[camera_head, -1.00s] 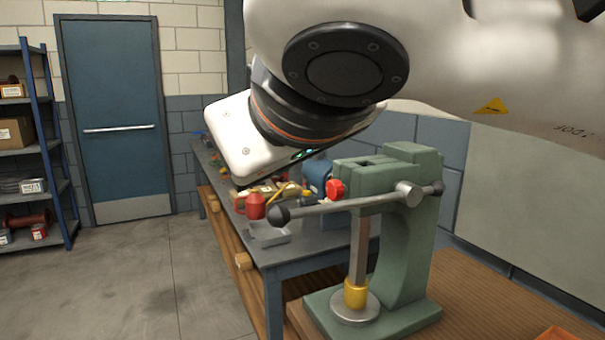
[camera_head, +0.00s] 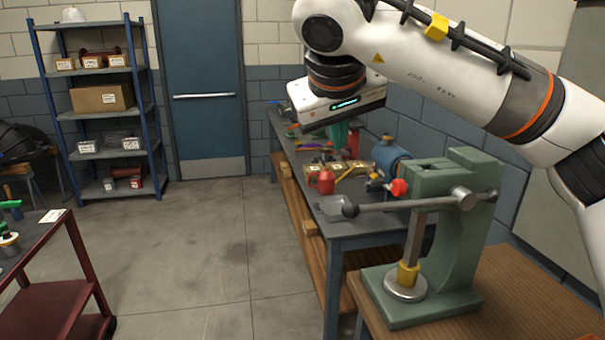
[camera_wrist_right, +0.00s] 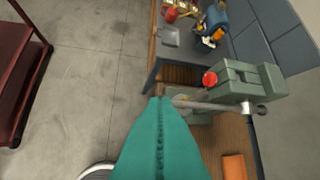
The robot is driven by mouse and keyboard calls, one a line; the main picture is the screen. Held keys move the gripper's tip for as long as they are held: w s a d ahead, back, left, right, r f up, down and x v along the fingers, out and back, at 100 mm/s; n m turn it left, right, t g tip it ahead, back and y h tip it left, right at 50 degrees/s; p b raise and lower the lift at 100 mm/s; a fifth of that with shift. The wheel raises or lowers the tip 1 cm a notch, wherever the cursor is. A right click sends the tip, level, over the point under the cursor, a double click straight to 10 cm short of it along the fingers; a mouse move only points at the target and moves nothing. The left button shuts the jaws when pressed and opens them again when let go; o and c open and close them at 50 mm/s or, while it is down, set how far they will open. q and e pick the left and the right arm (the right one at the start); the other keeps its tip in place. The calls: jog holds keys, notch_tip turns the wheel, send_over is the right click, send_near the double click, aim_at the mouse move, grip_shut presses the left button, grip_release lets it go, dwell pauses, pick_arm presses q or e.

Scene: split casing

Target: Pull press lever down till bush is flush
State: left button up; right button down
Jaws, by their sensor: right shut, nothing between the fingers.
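The green arbor press (camera_head: 455,240) stands on the wooden bench at the right. Its steel lever (camera_head: 400,206) lies nearly level, with a dark ball knob (camera_head: 350,208) at its left end. The square ram reaches down to the yellow bush (camera_head: 408,272), which sits above a round steel plate (camera_head: 405,289); its seating depth cannot be told. My right gripper (camera_head: 338,140) has teal fingers that are shut and empty, up and behind the lever in the head view. In the right wrist view the fingertips (camera_wrist_right: 160,100) overlap the lever's left end (camera_wrist_right: 190,104); contact cannot be told. My left gripper is out of view.
A grey workbench (camera_head: 350,228) behind the press holds a red can (camera_head: 322,181), a blue motor-like part (camera_head: 390,155) and small tools. A red cart (camera_head: 60,295) is at the left, shelves (camera_head: 105,110) behind. The floor between is clear.

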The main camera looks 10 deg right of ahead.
jog(key=p+x, duration=0.1)
jog(key=x, duration=0.4)
jog(key=p, duration=0.2)
send_over(344, 210)
notch_tip(344, 210, down, 7)
jog(key=shift+w+a+r, duration=0.1)
jog(key=shift+w+r, duration=0.05)
jog(key=shift+r, duration=0.1)
jog(key=shift+s+d+f, duration=0.2)
jog(key=shift+f, duration=0.5)
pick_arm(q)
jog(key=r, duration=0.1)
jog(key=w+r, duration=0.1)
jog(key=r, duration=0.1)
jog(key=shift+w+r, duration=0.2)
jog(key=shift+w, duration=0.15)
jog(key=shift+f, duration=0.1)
pick_arm(e)
jog(key=shift+a+f, duration=0.1)
